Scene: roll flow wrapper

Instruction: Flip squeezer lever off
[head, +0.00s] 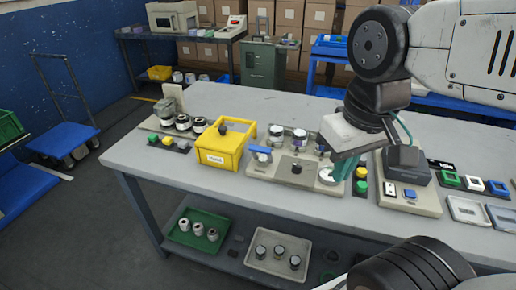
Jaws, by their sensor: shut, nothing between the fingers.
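A beige machine unit (300,178) sits on the grey workbench, with a row of rollers or cylinders along its back and a black knob on its front. A small blue lever-like part (261,150) stands at its left end; I cannot tell for sure whether it is the squeezer lever, or its exact position. My gripper (338,176), with teal fingers, is pointed down over the right end of this unit. It is shut and empty. My gripper and wrist hide part of the unit's right end; I cannot tell whether the fingertips touch it.
A yellow box (222,146) stands just left of the unit. A black-topped device (406,170) with a blue button is close on the right. Green and yellow buttons (361,180) lie between. The bench's front strip (200,180) is clear.

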